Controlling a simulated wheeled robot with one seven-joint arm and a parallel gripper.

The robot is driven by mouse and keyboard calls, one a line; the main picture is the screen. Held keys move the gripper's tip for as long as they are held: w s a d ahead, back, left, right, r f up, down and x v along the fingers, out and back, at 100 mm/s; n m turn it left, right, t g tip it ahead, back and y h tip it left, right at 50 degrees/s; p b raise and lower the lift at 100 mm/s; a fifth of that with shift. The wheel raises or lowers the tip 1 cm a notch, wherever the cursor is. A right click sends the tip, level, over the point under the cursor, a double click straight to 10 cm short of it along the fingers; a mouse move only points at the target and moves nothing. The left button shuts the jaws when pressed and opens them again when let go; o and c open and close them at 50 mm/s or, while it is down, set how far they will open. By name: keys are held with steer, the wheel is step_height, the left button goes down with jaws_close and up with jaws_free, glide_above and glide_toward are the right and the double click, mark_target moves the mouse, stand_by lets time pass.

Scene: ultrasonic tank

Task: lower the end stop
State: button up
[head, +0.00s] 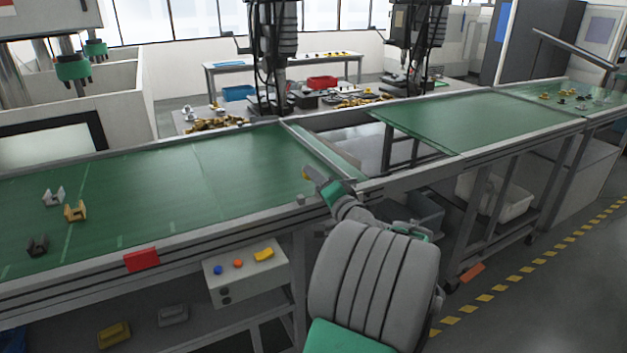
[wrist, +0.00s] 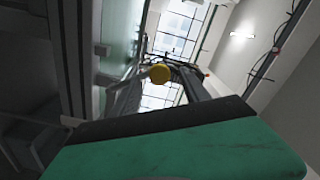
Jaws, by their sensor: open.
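A long grey bar, which looks like the end stop (head: 318,147), lies across the right end of the left green belt in the head view. My gripper (head: 316,178) is at the near end of that bar, over the belt's near rail. In the wrist view my open gripper (wrist: 158,88) has a round yellow knob (wrist: 160,73) showing between its fingers. A small yellow patch beside my fingertips in the head view (head: 306,173) may be the same knob. I cannot tell whether the fingers touch it. My arm hides part of the near rail.
A gap lies between the left belt (head: 150,190) and the right belt (head: 430,118). Several small clamp-like parts (head: 75,211) sit on the left belt. A red block (head: 141,260) is on its front rail, above a button box (head: 246,272).

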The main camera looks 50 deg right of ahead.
steer(key=v, duration=0.6)
steer(key=shift+b, duration=0.4)
